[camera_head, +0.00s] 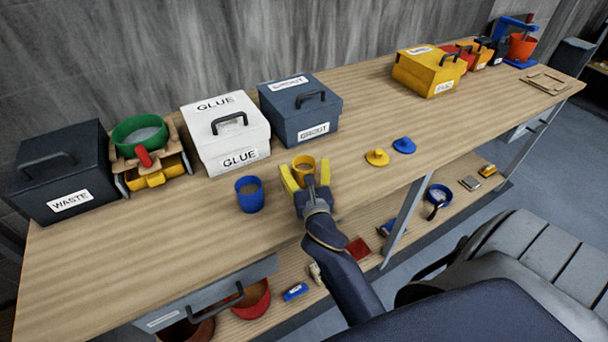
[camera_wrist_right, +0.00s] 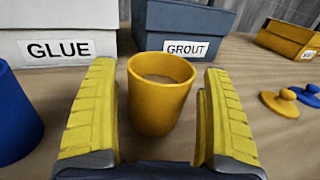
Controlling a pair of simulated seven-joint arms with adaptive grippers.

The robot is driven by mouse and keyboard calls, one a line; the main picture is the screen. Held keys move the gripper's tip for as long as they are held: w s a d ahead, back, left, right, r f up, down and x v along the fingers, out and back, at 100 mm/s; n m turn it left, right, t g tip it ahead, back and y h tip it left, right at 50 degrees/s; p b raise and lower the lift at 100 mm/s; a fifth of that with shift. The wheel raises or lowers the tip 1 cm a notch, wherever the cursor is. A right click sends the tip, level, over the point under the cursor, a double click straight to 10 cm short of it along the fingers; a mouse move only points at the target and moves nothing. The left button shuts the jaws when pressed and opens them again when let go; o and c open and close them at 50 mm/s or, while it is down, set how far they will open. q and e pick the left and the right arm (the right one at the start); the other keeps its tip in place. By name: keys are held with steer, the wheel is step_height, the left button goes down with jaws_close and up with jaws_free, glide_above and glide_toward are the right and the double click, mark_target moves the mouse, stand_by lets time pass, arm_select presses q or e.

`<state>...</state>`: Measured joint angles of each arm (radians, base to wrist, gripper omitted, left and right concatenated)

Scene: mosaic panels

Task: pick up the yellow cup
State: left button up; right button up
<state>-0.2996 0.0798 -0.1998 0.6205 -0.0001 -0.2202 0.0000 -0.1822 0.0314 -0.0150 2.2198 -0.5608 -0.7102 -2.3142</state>
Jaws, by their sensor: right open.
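The yellow cup (camera_head: 304,164) stands upright on the wooden table, in front of the dark grout box. In the head view it is partly hidden by my right gripper (camera_head: 306,181). In the right wrist view the yellow cup (camera_wrist_right: 160,97) stands between and a little beyond the yellow fingers of the open right gripper (camera_wrist_right: 160,125). There is a gap on each side, and the inside of the cup shows something brownish. My left gripper is in neither view.
A blue cup (camera_head: 249,194) stands just left of the yellow cup. The white glue box (camera_head: 226,135) and grout box (camera_head: 300,108) stand behind. Yellow (camera_head: 377,157) and blue (camera_head: 404,145) lids lie to the right. The table's front edge has free room.

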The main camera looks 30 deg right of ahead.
steer(key=c, duration=1.4)
steer(key=shift+r, duration=0.1)
